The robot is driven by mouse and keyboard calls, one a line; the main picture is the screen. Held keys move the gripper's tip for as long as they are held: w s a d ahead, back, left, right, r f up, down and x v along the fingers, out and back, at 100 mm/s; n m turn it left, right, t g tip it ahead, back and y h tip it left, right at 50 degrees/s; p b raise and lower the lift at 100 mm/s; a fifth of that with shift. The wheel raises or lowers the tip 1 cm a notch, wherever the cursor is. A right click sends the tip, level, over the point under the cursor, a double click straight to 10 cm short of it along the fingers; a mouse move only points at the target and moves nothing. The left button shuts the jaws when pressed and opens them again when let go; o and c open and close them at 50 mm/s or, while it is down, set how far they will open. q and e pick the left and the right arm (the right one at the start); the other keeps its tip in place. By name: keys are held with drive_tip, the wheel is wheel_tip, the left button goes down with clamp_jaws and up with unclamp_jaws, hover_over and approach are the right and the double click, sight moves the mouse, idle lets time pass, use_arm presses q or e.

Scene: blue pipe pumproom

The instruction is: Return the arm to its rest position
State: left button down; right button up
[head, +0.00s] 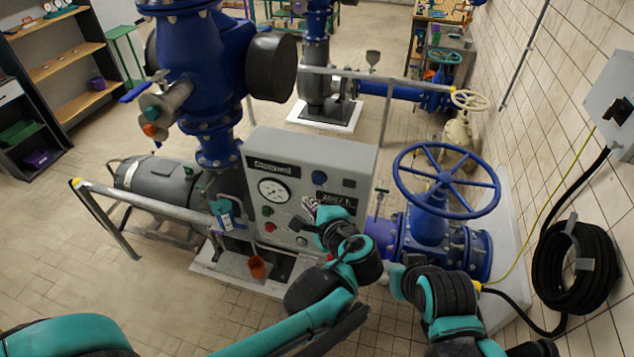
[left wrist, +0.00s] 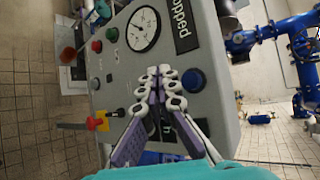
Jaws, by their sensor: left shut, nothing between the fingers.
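My left arm (head: 280,328) reaches in from the lower left to the front of a grey control panel (head: 345,157). The left gripper (head: 304,226) is in front of the panel's lower right part. In the left wrist view the left gripper (left wrist: 160,82) has its fingertips together, with nothing between them. Whether it touches the panel cannot be told. My right arm (head: 440,300) is folded at the lower right, near the blue valve; its fingers cannot be seen. The panel carries a round gauge (head: 273,190), a "Stopped" display (left wrist: 182,33) and a red-and-yellow switch (left wrist: 98,123).
A blue handwheel valve (head: 446,180) stands right of the panel, close to my right arm. A railing (head: 150,203) runs to the left. An orange cup (head: 257,267) stands at the panel's foot. A hose coil (head: 575,266) hangs on the right wall. The left floor is largely clear.

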idle(0.3)
use_arm(q)
drive_tip(key=s+a+f+n+g+h+b, duration=0.1)
drive_tip(key=s+a+f+n+g+b, duration=0.2)
drive_tip(key=a+f+b, duration=0.5)
drive_tip(key=s+a+f+n+g+b, duration=0.1)
drive_tip(key=s+a+f+n+b, duration=0.3)
drive_tip(key=f+b, duration=0.65)
drive_tip(key=s+a+f+n+h+b, duration=0.2)
drive_tip(key=s+f+n+b, duration=0.2)
drive_tip(key=f+b, duration=0.4)
drive_tip(key=s+a+f+n+h+b, duration=0.1)
drive_tip(key=s+a+f+n+b, duration=0.2)
drive_tip(key=f, duration=0.9)
drive_tip(key=s+n+b, duration=0.1)
drive_tip(key=n+b, duration=0.2)
drive_tip(key=b, duration=0.2)
drive_tip(key=shift+s+a+f+g+h+b, duration=0.2)
drive_tip(key=shift+s+f+g+h+b, duration=0.1)
drive_tip(key=shift+s+g+h, duration=0.1)
